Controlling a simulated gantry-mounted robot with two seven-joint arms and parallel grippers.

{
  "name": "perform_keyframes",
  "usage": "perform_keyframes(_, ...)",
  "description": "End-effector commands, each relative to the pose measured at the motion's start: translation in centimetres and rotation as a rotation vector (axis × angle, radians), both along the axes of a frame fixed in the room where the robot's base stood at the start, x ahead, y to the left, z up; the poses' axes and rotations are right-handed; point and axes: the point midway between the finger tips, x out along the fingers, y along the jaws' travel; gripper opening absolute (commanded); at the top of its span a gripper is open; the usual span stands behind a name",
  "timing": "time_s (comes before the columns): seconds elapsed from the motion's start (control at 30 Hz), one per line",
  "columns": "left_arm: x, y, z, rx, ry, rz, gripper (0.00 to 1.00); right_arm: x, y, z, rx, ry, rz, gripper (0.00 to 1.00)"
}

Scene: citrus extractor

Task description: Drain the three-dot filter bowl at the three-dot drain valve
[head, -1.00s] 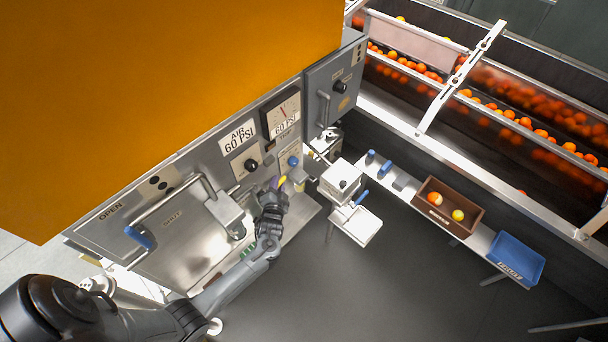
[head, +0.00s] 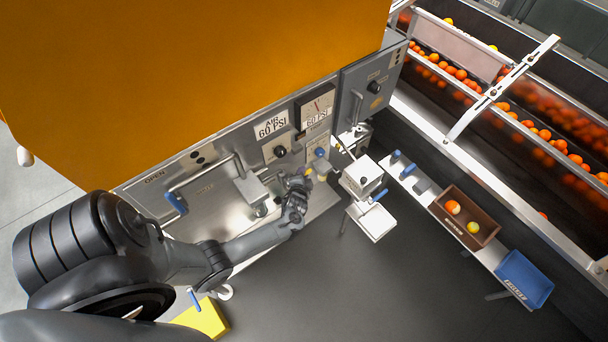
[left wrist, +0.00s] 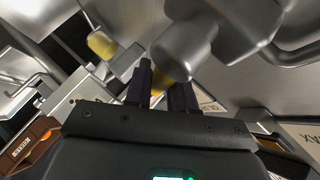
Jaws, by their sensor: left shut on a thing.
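My left gripper (head: 297,190) is at the front of the machine panel, left of and below a blue-topped fitting (head: 320,153) with a pale bowl-like part under it. A small yellow piece (head: 308,171) shows at the gripper's tip. In the left wrist view the fingers (left wrist: 162,92) are shut on a yellow part (left wrist: 159,84), mostly hidden between them. A rounded silver body (left wrist: 183,50) stands close beyond the fingers. A separate yellow knob (left wrist: 102,45) is to their left. Dots marking the bowl or valve are not readable there. My right gripper is not in view.
A grey door with a bar handle (head: 205,176) is left of the gripper. A white box (head: 362,175) on a stand is close right. A brown crate (head: 464,222) with fruit and a blue bin (head: 524,280) are farther right.

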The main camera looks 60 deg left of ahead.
Motion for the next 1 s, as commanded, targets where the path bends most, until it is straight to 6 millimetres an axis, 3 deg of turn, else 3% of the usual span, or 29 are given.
perform_keyframes(0.1,-0.1,0.0,-0.2,-0.002,0.004,0.001,0.00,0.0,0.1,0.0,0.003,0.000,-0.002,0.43)
perform_keyframes(0.13,-0.1,0.0,-0.2,-0.002,0.004,0.001,0.29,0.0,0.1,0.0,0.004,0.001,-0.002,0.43)
perform_keyframes(0.23,-0.1,0.0,-0.2,-0.002,0.004,0.001,0.44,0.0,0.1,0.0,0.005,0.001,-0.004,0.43)
perform_keyframes(0.67,-0.5,-0.5,0.2,-0.002,0.002,-0.001,0.44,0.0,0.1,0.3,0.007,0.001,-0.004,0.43)
perform_keyframes(1.0,-3.7,-4.1,2.6,-0.004,0.002,0.000,0.44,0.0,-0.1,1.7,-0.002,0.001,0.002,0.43)
